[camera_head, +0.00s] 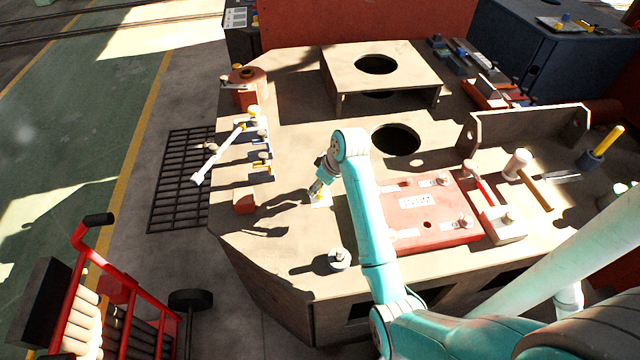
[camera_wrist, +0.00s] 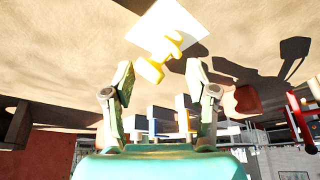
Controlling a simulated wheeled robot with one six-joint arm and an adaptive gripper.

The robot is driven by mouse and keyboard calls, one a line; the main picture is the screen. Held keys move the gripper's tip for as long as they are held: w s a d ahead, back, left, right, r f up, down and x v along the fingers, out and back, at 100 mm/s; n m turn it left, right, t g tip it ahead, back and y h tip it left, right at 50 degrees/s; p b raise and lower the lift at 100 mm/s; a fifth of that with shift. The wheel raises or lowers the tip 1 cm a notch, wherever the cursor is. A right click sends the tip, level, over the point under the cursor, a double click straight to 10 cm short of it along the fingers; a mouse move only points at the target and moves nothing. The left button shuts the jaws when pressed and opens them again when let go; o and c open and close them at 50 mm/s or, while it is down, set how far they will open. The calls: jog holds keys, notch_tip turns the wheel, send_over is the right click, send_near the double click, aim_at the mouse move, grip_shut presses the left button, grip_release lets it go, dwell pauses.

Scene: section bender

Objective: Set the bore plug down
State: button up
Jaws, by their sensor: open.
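A yellow piece with a stem and a crosswise end (camera_wrist: 155,68), which I take to be the bore plug, stands at a white square patch (camera_wrist: 168,28) on the tan bench top. In the head view the white and yellow spot (camera_head: 322,200) shows just under my gripper (camera_head: 316,190), which hides part of it. In the wrist view my gripper (camera_wrist: 160,72) is open, one finger on each side of the yellow end, with gaps showing. I cannot tell whether a finger touches it.
The tan bench (camera_head: 290,215) has a round hole (camera_head: 396,140) and a raised plate with another hole (camera_head: 376,64). A red plate (camera_head: 415,205) lies right of my gripper. A grey knobbed disc (camera_head: 339,259) is near the front edge. Several clamps stand along the left edge.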

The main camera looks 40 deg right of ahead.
jog(key=v, duration=0.7)
jog(key=shift+r, duration=0.35)
jog(key=shift+s, duration=0.2)
